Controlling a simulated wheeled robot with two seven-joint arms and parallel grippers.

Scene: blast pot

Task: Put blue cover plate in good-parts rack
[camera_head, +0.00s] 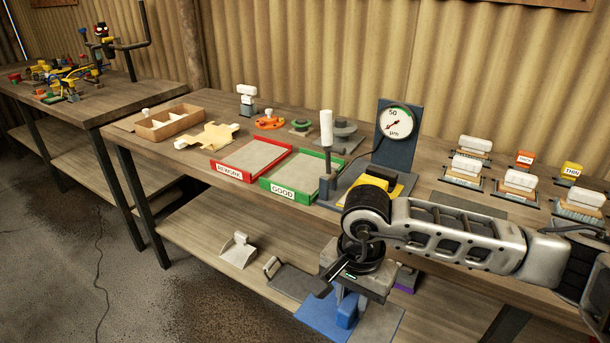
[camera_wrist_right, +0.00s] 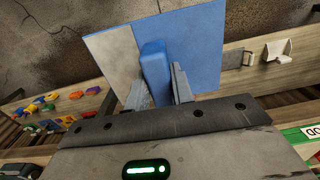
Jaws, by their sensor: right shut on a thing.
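The blue cover plate (camera_head: 318,312) hangs in front of the bench, below its top, in the head view. In the right wrist view the plate (camera_wrist_right: 208,45) has a blue part, a pale grey part and an upright blue grip block. My right gripper (camera_head: 347,300) is shut on this block; both fingers (camera_wrist_right: 160,85) flank it. The good-parts rack (camera_head: 264,186) is a green-rimmed shallow tray labelled GOOD on the bench top. It looks empty and lies up and left of my right gripper. My left gripper is not in view.
A red-rimmed REWORK tray (camera_head: 224,172) lies left of the green one. A dial gauge stand (camera_head: 397,133) with a white-handled post (camera_head: 327,140) stands right of it. The lower shelf holds a white-handled part (camera_head: 239,249) and a dark plate (camera_head: 290,281).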

